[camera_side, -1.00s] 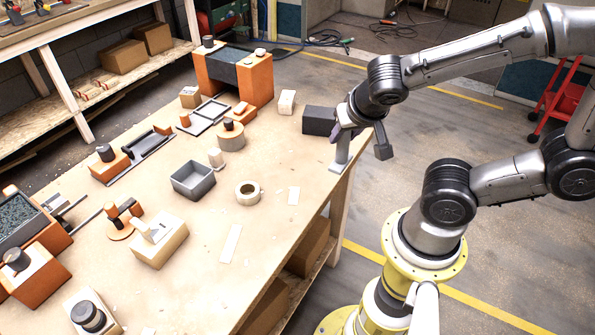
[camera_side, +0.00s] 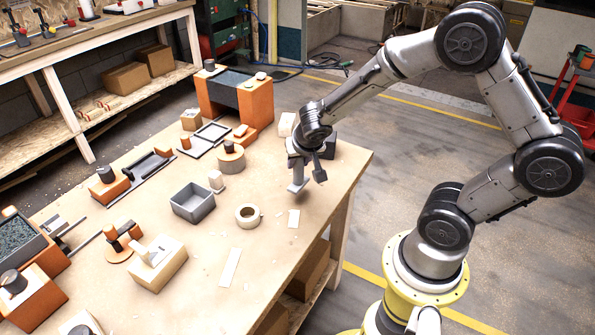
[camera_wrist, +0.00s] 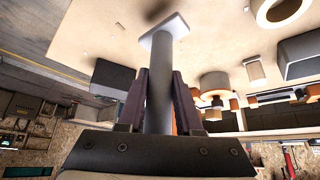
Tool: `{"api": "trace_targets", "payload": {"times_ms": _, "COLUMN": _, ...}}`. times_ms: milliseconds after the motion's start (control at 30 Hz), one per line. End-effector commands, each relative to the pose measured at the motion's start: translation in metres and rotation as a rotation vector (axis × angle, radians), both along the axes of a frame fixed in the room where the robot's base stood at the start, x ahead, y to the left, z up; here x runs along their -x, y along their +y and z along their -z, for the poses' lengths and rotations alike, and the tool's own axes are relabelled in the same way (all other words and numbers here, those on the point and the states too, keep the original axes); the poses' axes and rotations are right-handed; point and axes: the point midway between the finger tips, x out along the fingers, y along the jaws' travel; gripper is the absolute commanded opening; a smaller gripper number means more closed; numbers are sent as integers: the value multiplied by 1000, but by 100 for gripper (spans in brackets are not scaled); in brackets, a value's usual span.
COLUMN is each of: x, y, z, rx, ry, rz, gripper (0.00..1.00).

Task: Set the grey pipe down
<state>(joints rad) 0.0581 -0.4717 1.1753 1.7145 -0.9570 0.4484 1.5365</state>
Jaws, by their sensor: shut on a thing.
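The grey pipe (camera_side: 298,178) is upright, with a flat square foot at its lower end. My gripper (camera_side: 306,168) is shut on its upper part, over the back right of the table (camera_side: 270,265). In the wrist view the pipe (camera_wrist: 160,80) stands between the two dark fingers of my gripper (camera_wrist: 159,95). Its foot (camera_wrist: 163,38) points at the tabletop, and a dark shadow lies apart from it, so the foot appears to be a little above the wood.
A dark grey block (camera_side: 329,150) stands just behind my gripper, partly hidden. A tape roll (camera_side: 248,215), a grey open box (camera_side: 192,203) and a small white-based post (camera_side: 216,181) stand to the left.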

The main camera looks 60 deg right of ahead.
Motion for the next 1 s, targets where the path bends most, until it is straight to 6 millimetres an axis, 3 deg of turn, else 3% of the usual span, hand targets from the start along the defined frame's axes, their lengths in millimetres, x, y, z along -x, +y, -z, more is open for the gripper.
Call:
{"api": "trace_targets", "payload": {"times_ms": 300, "x": -4, "y": -1, "z": 35, "rx": 0, "ry": 0, "rz": -1, "gripper": 0}}
{"api": "trace_targets", "payload": {"times_ms": 733, "x": -4, "y": -1, "z": 39, "rx": -1, "ry": 1, "rz": 0, "gripper": 0}}
{"api": "trace_targets", "payload": {"times_ms": 767, "x": -4, "y": -1, "z": 40, "rx": -1, "ry": 1, "rz": 0, "gripper": 38}}
{"api": "trace_targets", "payload": {"times_ms": 900, "x": -4, "y": -1, "z": 39, "rx": -1, "ry": 1, "rz": 0, "gripper": 63}}
{"api": "trace_targets", "payload": {"times_ms": 1000, "x": -4, "y": -1, "z": 39, "rx": -1, "ry": 1, "rz": 0, "gripper": 64}}
